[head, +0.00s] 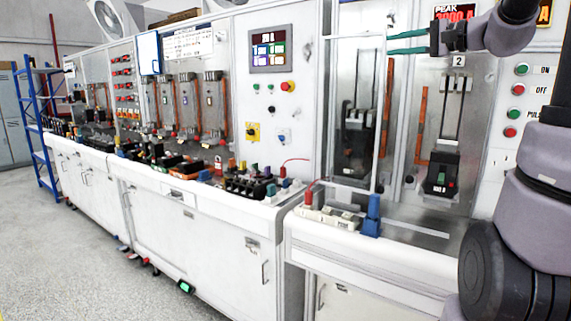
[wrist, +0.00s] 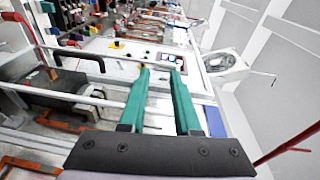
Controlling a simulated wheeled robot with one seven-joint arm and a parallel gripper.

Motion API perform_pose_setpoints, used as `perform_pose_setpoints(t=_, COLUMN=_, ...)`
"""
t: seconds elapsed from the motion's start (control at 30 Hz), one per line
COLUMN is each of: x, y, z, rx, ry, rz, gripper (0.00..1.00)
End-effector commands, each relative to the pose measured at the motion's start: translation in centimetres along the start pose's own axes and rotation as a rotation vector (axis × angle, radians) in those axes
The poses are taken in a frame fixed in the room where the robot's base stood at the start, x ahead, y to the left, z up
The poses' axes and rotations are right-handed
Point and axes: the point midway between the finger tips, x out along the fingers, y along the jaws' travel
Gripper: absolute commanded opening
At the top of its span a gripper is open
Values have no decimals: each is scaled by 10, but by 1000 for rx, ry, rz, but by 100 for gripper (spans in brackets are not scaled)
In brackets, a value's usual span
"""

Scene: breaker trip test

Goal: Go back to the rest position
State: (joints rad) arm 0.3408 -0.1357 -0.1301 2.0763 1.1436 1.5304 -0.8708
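My gripper (head: 388,44) is raised at the upper right of the head view, with its two teal fingers pointing left. The fingers are apart with nothing between them. The open gripper also shows in the wrist view (wrist: 160,72), its fingers pointing away toward the panels. It is in front of the upper part of the test bays, near a thin white frame post (head: 380,130); I cannot tell if it touches. A black breaker (head: 441,175) with a green button sits in bay 2. Another dark breaker (head: 356,140) is in the bay to its left.
A long white bench (head: 190,215) with cabinets runs to the left, carrying several small parts. A blue clamp-like block (head: 372,215) stands on the near bench edge. A control panel with a screen (head: 270,48) is left of the bays. The grey floor (head: 70,260) at left is mostly clear.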

Motion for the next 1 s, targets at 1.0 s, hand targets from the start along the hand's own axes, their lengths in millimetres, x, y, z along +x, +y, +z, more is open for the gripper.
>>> perform_pose_setpoints(t=1.0, x=-107, y=179, z=196, rx=-533, ry=37, rz=986, gripper=31)
